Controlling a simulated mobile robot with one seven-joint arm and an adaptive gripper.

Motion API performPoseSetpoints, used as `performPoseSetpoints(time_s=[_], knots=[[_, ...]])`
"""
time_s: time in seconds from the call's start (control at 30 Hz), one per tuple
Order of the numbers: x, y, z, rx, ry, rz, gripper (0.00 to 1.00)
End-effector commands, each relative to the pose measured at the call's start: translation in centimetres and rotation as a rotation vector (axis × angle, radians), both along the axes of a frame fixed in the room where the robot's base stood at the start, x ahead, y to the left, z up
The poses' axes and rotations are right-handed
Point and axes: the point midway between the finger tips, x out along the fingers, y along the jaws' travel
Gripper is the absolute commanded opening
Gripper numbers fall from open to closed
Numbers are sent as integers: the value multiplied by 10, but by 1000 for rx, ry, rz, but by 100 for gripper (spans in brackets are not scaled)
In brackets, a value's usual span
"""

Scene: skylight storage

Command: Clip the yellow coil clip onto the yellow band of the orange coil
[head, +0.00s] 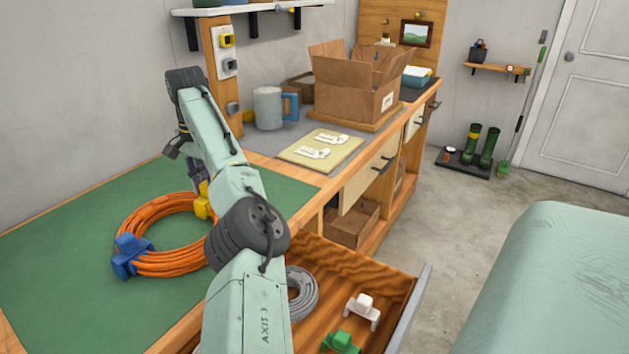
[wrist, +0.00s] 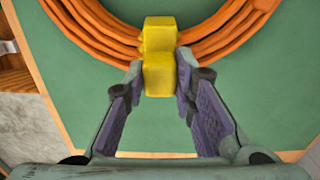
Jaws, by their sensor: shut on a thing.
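The orange coil (head: 150,262) lies on the green mat (head: 60,290), and its near strands show in the wrist view (wrist: 95,30). My gripper (wrist: 160,82) is shut on the yellow coil clip (wrist: 159,73) at the coil's edge. In the head view the yellow clip (head: 203,204) is at the coil's right side, partly hidden by my arm. Yellow covers the strands there, and I cannot tell the band from the clip or whether the clip is fully seated. A blue clip (head: 132,256) sits around the coil's left side.
An open drawer (head: 385,275) holds a grey coil (head: 302,293), a white clip (head: 362,310) and a green clip (head: 341,342). The mat's left is clear.

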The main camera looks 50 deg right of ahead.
Motion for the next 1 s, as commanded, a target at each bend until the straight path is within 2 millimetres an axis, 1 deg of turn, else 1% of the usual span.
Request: performPoseSetpoints(time_s=[0.07, 0.27, 0.3, 0.63, 1.0], knots=[[0, 0, -4, 1, 1, -1, 0], [0, 0, -5, 2, 4, -1, 0], [0, 0, -5, 2, 5, -1, 25], [0, 0, -4, 2, 2, 0, 47], [0, 0, -3, 1, 1, 0, 47]])
